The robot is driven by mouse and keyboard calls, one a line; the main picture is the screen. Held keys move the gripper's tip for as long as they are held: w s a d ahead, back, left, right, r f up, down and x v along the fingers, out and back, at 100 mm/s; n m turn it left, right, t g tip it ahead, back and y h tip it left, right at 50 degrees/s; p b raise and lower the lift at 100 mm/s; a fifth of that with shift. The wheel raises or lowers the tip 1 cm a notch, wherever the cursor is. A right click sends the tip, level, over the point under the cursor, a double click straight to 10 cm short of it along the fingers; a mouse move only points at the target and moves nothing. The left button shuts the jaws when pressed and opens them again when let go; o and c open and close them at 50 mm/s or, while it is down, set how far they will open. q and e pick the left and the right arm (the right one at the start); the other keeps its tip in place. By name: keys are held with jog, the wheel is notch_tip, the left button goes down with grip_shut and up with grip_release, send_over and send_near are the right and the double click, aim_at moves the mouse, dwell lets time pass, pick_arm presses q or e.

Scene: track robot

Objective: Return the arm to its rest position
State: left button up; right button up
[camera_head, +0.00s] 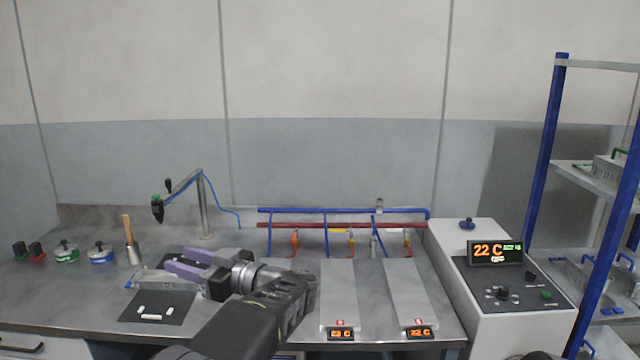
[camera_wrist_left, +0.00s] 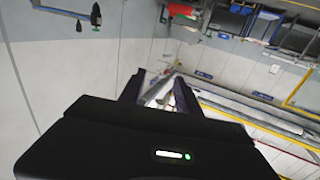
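My left arm (camera_head: 245,325) reaches up from the bottom centre over the steel workbench. My left gripper (camera_head: 176,262) has purple fingers that point left above the bench. In the left wrist view, the two fingers (camera_wrist_left: 157,84) stand apart. A pale silvery shape shows between them there, and I cannot tell whether it is touched or lies behind. In the head view, a clear or silvery item (camera_head: 148,277) lies just left of and below the fingers, partly hidden by them. My right gripper is not in view.
A dark mat (camera_head: 157,308) with several white pieces lies below the gripper. Lidded pots (camera_head: 66,252), a wooden-handled tool (camera_head: 129,230) and a post with a blue hose (camera_head: 203,205) stand beyond.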

pick_arm(q)
jog(key=w+a+f+m+t+h, duration=0.1)
jog(key=w+f+m+t+h, duration=0.15)
jog(key=f, duration=0.55)
jog(key=w+a+f+m+t+h, duration=0.15)
jog(key=f+m, duration=0.25)
jog(key=f, duration=0.5)
jog(key=s+d+f+m+h, duration=0.1)
jog(key=s+d+f+h, duration=0.1)
jog(key=f, duration=0.5)
jog(key=s+d+f+m+g+h, duration=0.1)
jog(key=s+f+h, duration=0.2)
jog(key=f, duration=0.5)
jog(key=s+d+f+m+h, duration=0.2)
jog(key=f, duration=0.5)
jog(key=s+d+f+g+h, duration=0.2)
jog(key=s+d+f+h, duration=0.15)
jog(key=s+f, duration=0.3)
jog(key=s+d+f+g+h, duration=0.2)
jog(key=s+d+f, duration=0.25)
jog(key=s, duration=0.35)
jog(key=s+d+f+g+h, duration=0.1)
jog(key=s+d, duration=0.3)
jog(key=s, duration=0.6)
jog(key=s+d+f+m+g+h, duration=0.1)
jog(key=s+d+g+h, duration=0.2)
jog(key=s, duration=0.7)
jog(key=shift+d+f+g, duration=0.2)
jog(key=shift+d+g, duration=0.4)
jog(key=shift+d, duration=0.2)
